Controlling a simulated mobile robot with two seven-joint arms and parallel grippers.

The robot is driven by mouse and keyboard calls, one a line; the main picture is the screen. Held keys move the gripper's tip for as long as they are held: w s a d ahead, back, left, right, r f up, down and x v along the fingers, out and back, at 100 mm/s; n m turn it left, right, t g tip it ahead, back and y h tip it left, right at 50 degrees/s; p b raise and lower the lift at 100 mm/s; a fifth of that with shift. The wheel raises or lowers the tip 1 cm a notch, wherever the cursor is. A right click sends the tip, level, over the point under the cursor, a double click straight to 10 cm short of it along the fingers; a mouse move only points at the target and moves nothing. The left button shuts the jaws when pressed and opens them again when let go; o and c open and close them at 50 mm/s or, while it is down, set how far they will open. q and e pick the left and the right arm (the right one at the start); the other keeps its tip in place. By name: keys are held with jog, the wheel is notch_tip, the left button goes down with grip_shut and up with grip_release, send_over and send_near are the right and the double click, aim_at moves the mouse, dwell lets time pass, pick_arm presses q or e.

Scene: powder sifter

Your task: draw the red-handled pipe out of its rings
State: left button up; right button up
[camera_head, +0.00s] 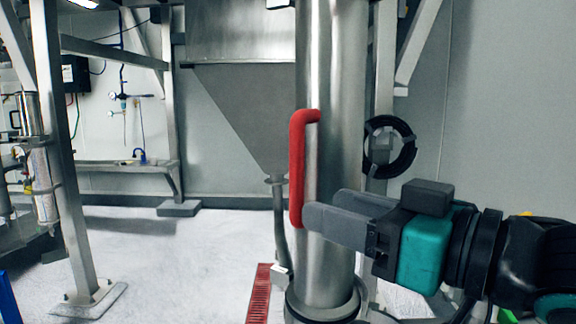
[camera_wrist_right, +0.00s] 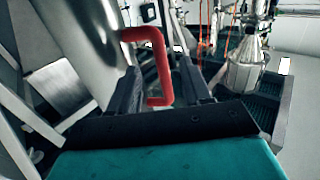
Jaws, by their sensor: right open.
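The steel pipe (camera_head: 338,80) stands upright in the middle of the head view, its top out of frame. Its red handle (camera_head: 297,165) is a bracket on the pipe's left side. A metal ring (camera_head: 325,308) surrounds the pipe's lower end; no upper ring shows. My right gripper (camera_head: 310,212) reaches in from the right, its fingers by the handle's lower end. In the right wrist view the gripper (camera_wrist_right: 160,85) is open, with the red handle (camera_wrist_right: 158,60) between its fingers; I cannot tell whether they touch it. My left gripper is out of view.
A grey hopper (camera_head: 245,100) hangs behind the pipe. A black coil (camera_head: 390,148) is on the wall side to the right. A steel frame leg (camera_head: 62,170) stands at left. A red floor grate (camera_head: 260,295) lies beside the pipe's base. The floor at left centre is clear.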

aim_at(303, 199)
jog(key=x, duration=0.7)
jog(key=shift+w+a, duration=0.35)
jog(key=shift+a, duration=0.05)
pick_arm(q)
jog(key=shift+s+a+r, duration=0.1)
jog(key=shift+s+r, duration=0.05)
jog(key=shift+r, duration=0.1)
pick_arm(e)
jog(key=shift+c, duration=0.3)
jog(key=c, duration=0.4)
grip_shut()
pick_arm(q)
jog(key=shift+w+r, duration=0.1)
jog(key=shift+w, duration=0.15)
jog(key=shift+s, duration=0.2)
